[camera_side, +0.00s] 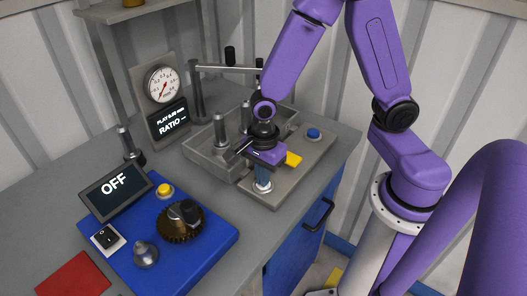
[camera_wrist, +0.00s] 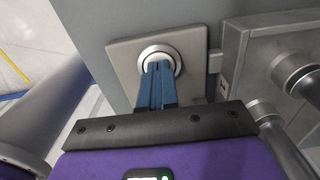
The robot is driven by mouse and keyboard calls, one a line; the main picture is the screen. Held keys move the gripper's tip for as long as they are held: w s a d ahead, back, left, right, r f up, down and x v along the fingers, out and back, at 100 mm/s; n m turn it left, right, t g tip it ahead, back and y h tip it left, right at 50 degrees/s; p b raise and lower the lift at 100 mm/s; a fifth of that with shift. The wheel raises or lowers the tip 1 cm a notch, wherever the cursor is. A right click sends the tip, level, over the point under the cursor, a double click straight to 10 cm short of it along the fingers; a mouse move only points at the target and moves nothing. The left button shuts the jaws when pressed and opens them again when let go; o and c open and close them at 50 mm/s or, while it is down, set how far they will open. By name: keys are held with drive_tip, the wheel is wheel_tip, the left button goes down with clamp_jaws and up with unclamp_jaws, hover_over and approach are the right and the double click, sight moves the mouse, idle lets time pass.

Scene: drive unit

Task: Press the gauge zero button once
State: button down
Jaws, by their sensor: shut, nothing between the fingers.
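My gripper (camera_side: 262,178) is shut and empty, with its blue fingers pointing down over a round silver-ringed fitting (camera_side: 262,187) on the near end of a grey plate. In the wrist view the fingertips (camera_wrist: 158,70) overlap the silver ring (camera_wrist: 146,51) and hide most of its centre. I cannot tell whether they touch it. A blue button (camera_side: 313,134) sits at the far end of the plate and a yellow button (camera_side: 165,190) on the blue panel. No label readable here names the zero button.
A grey tray fixture (camera_side: 208,158) with upright metal posts stands just left of my gripper. A yellow piece (camera_side: 293,159) shows beside the gripper. The blue panel (camera_side: 205,248) carries an "OFF" screen (camera_side: 116,188), a switch and knobs. A red mat (camera_side: 75,275) lies front left.

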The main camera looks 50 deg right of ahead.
wheel_tip(320, 180, up, 14)
idle(0.6)
drive_tip(key=s+d+n, duration=0.2)
drive_tip(key=s+n, duration=0.5)
drive_tip(key=n, duration=0.8)
drive_tip(key=s+d+f+n, duration=0.1)
drive_tip(key=s+n, duration=0.6)
drive_tip(key=n, duration=0.8)
drive_tip(key=shift+s+d+n, duration=0.3)
drive_tip(key=shift+s+d, duration=0.1)
drive_tip(key=shift+d, duration=0.45)
